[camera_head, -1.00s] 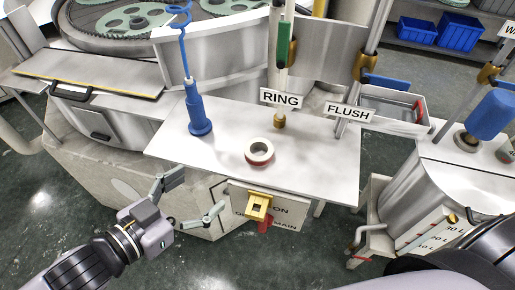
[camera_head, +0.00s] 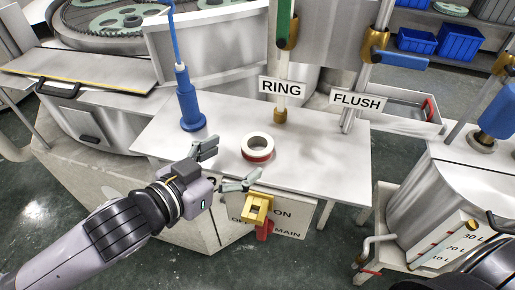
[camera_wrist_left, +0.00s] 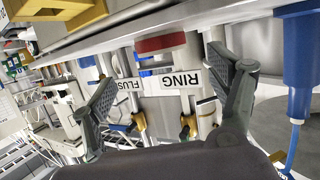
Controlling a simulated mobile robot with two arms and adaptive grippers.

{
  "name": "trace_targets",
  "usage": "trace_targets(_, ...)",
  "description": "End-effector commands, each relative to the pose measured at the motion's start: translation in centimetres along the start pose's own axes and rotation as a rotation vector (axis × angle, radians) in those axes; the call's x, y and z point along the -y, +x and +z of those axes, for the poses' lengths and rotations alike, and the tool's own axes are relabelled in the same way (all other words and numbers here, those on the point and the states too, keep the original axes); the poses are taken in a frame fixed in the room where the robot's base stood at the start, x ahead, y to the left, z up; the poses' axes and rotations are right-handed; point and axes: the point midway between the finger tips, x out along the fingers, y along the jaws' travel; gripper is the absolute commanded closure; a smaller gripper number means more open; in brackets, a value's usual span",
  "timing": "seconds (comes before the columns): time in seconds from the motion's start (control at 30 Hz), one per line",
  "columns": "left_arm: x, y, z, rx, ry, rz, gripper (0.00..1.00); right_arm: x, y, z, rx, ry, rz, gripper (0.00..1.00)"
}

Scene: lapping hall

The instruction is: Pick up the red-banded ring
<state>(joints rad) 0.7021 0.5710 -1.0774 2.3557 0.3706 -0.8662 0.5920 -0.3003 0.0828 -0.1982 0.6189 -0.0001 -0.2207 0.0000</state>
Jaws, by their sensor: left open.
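The red-banded ring (camera_head: 257,147) lies flat on the metal table (camera_head: 310,165), near its front edge. It has a white top, a dark centre hole and a red band around its lower side. My left gripper (camera_head: 228,164) is open and empty, with its fingers apart, in front of and to the left of the ring. In the left wrist view the ring (camera_wrist_left: 160,43) shows edge-on as a red strip, beyond and between the open fingers (camera_wrist_left: 172,92). The gripper does not appear to touch it. My right gripper is not in view.
A blue tool (camera_head: 189,105) stands upright left of the ring. The RING sign (camera_head: 282,88) and FLUSH sign (camera_head: 357,101) hang behind it on pipes. A yellow switch part (camera_head: 256,208) juts out below the table's front edge. The table right of the ring is clear.

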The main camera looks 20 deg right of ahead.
Motion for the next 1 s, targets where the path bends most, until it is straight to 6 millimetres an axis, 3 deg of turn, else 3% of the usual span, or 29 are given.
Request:
trace_targets(0.27, 0.1, 2.1, -0.2, 0.001, 0.0, 0.0, 0.19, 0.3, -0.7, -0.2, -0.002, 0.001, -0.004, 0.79)
trace_targets(0.6, 0.3, 6.3, -0.2, 0.001, 0.0, 0.001, 0.19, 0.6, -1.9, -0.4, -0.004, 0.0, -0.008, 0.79)
trace_targets(0.87, 0.3, 6.6, -0.1, 0.001, 0.001, 0.0, 0.19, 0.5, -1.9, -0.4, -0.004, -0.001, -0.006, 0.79)
trace_targets(1.0, 0.3, 6.6, -0.1, 0.001, 0.001, 0.0, 0.27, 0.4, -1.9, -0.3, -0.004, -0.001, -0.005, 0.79)
